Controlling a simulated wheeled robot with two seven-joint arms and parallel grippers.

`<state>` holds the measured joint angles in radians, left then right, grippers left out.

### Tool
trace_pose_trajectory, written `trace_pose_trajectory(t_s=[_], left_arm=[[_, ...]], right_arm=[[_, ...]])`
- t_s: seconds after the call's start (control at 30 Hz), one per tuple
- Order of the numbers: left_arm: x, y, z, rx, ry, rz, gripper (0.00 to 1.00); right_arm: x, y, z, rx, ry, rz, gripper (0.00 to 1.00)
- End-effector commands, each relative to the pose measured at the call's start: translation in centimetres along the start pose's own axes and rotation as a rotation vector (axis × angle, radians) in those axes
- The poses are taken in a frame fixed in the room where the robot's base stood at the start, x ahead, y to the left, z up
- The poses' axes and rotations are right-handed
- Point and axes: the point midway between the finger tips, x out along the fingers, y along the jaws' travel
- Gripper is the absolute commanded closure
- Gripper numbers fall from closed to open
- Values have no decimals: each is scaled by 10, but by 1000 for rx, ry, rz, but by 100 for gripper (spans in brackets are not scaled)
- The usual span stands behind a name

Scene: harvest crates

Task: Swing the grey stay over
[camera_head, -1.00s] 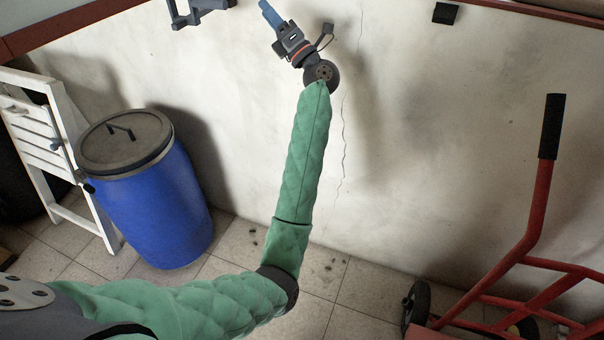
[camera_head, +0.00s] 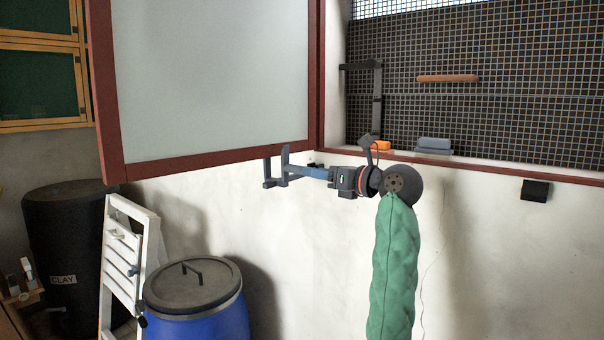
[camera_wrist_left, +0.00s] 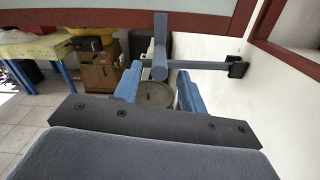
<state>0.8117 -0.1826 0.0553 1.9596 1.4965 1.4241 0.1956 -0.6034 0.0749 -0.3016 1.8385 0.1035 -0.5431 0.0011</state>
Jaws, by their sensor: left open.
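The grey stay (camera_head: 267,171) stands out from the white wall, under the red-framed pane. In the left wrist view, its bar (camera_wrist_left: 203,65) runs from a black wall bracket (camera_wrist_left: 237,67) to an upright grip (camera_wrist_left: 161,45). My left gripper (camera_head: 293,171) points left at the stay in the head view, with its blue fingers close to it. In the left wrist view, the left gripper (camera_wrist_left: 159,76) is open, and the grip's near end shows between and just beyond the fingertips. I cannot tell whether they touch. My right gripper is not in view.
The frosted pane (camera_head: 215,80) hangs above the gripper. A dark grey angled bar (camera_head: 377,85) stands at the mesh opening. A black block (camera_head: 536,190) is on the wall at right. A blue barrel (camera_head: 205,323) and white folding frame (camera_head: 150,250) stand below left.

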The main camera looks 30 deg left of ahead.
Motion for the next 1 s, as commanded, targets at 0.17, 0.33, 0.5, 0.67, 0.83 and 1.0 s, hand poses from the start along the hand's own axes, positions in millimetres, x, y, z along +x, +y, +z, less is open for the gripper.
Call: trace_pose_trajectory(t_s=[0.17, 0.33, 0.5, 0.67, 0.83, 1.0], left_arm=[[28, 1, 1, 1, -2, 3, 59], [48, 0, 1, 2, -2, 3, 59], [58, 0, 0, 1, -2, 1, 59], [59, 0, 0, 1, -2, 1, 59], [59, 0, 0, 1, -2, 1, 66], [59, 0, 0, 2, -2, 1, 100]], right_arm=[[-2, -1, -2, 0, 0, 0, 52], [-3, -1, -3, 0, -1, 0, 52], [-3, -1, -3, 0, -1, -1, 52], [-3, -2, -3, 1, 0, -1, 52], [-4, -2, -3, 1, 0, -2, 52], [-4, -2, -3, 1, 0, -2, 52]])
